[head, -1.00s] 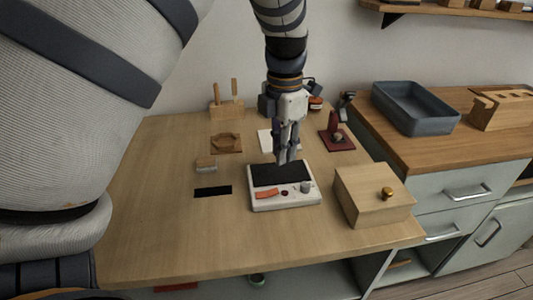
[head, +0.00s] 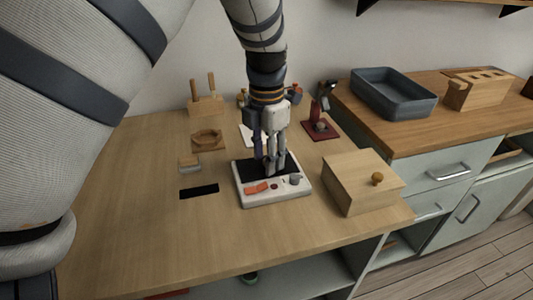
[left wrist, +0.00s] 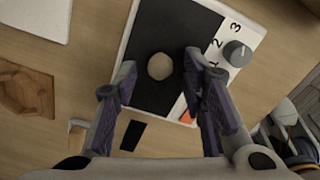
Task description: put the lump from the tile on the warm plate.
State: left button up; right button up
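The warm plate is a white unit with a black top (head: 247,172), a grey knob and an orange switch; its black top also shows in the left wrist view (left wrist: 182,28). The lump (left wrist: 160,66), pale beige and rounded, appears to lie on the black top. My left gripper (head: 272,168) is low over the plate. In the left wrist view its fingers (left wrist: 159,68) are open, one on each side of the lump, with a gap to both. The white tile (head: 248,135) lies behind the plate and looks bare in its visible part (left wrist: 38,15). My right gripper is out of view.
A wooden box with a round knob (head: 362,180) stands right of the plate. A black strip (head: 199,191), a small block (head: 189,163) and a wooden dish (head: 207,140) lie left. A dark red stand (head: 321,128) is behind right. The front left of the table is clear.

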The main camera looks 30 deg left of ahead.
pick_arm(q)
notch_tip(320, 180, up, 12)
jog(key=shift+r, duration=0.15)
dwell(0.3)
dwell(0.4)
